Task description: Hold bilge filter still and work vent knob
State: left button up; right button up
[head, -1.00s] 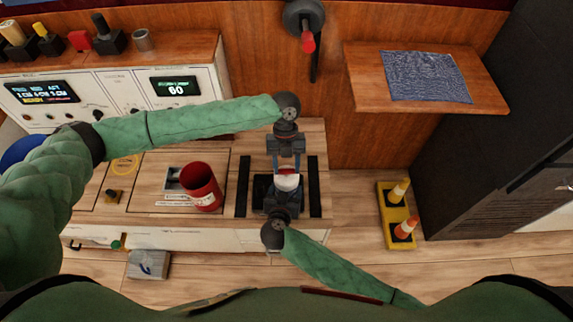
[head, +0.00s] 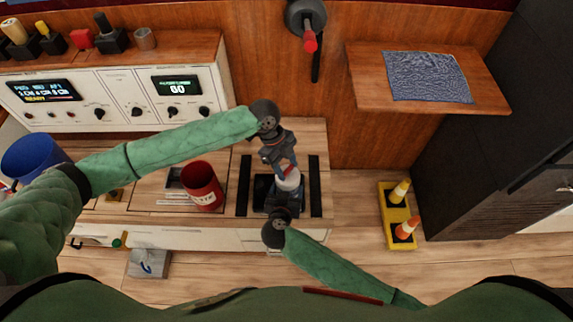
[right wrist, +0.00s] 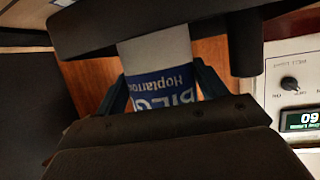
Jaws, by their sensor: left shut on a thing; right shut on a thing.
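The bilge filter (head: 289,184) is a white cylinder standing on the counter between two dark strips. In the right wrist view the filter (right wrist: 160,75) shows a blue label with white lettering. Its red vent knob (head: 290,171) is on top, mostly covered. My left gripper (head: 288,166) is shut on the vent knob from the far side, its wrist slanted to the upper left. My right gripper (head: 284,192) is shut on the filter body from the near side. The right wrist view shows its fingers (right wrist: 163,90) on either side of the labelled body.
A red can (head: 203,187) stands on the counter left of the filter, and a blue bucket (head: 32,156) farther left. A white control panel (head: 130,95) with dials and displays is behind. A wooden shelf (head: 355,93) with a blue cloth is at the upper right.

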pick_arm(q)
jog(key=n+t, duration=0.1)
jog(key=n, duration=0.1)
jog(key=n+h, duration=0.1)
jog(key=n, duration=0.2)
jog(key=shift+s+n+t, duration=0.2)
jog(key=shift+n+t, duration=0.1)
jog(key=shift+t, duration=0.1)
jog(key=n+t, duration=0.2)
jog(key=n, duration=0.3)
jog(key=shift+s+n, duration=0.1)
jog(key=shift+n, duration=0.3)
jog(key=shift+y, duration=0.3)
jog(key=o, duration=1)
jog(key=v, duration=1.2)
jog(key=shift+s+a, duration=0.15)
jog(key=shift+s, duration=0.1)
jog(key=shift+f, duration=0.1)
pick_arm(e)
jog(key=o, duration=1.5)
